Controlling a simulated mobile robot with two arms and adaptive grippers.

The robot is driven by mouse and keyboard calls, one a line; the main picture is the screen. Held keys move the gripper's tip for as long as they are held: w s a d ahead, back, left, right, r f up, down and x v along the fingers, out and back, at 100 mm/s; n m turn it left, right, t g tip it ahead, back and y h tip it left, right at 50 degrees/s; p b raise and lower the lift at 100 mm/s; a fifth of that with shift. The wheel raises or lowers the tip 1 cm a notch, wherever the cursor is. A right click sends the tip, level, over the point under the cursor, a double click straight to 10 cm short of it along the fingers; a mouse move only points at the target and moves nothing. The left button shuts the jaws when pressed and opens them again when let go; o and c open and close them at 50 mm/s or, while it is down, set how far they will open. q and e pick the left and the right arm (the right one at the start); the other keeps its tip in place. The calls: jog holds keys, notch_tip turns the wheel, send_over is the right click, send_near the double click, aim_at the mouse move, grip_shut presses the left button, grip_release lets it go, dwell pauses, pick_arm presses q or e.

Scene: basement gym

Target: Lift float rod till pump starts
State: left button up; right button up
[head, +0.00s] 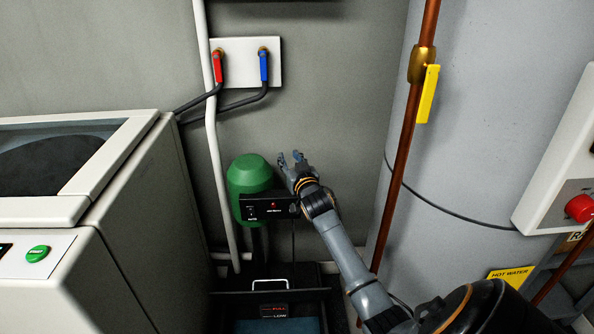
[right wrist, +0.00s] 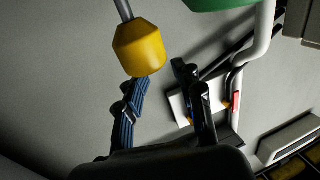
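The green pump motor (head: 249,180) stands against the back wall, with a black control box (head: 262,209) showing a small red light in front of it. My right gripper (head: 291,160) is open beside the motor's upper right. In the right wrist view a yellow knob (right wrist: 138,48) sits on a grey rod (right wrist: 124,9), near the left fingertip. The fingers (right wrist: 158,82) are spread with nothing between them; I cannot tell whether one touches the knob. In the head view the knob is not seen. A thin rod (head: 293,240) runs down below the box. My left gripper is out of view.
A sump basin (head: 304,293) with a FULL and LOW label lies below the pump. A white washer (head: 130,220) stands left. A white pipe (head: 214,150) and a red-and-blue valve plate (head: 240,62) are behind. A copper pipe (head: 398,150) and grey tank (head: 470,150) are right.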

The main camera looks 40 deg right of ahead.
jog(key=v, duration=1)
jog(key=shift+s, duration=0.3)
jog(key=shift+a, duration=0.15)
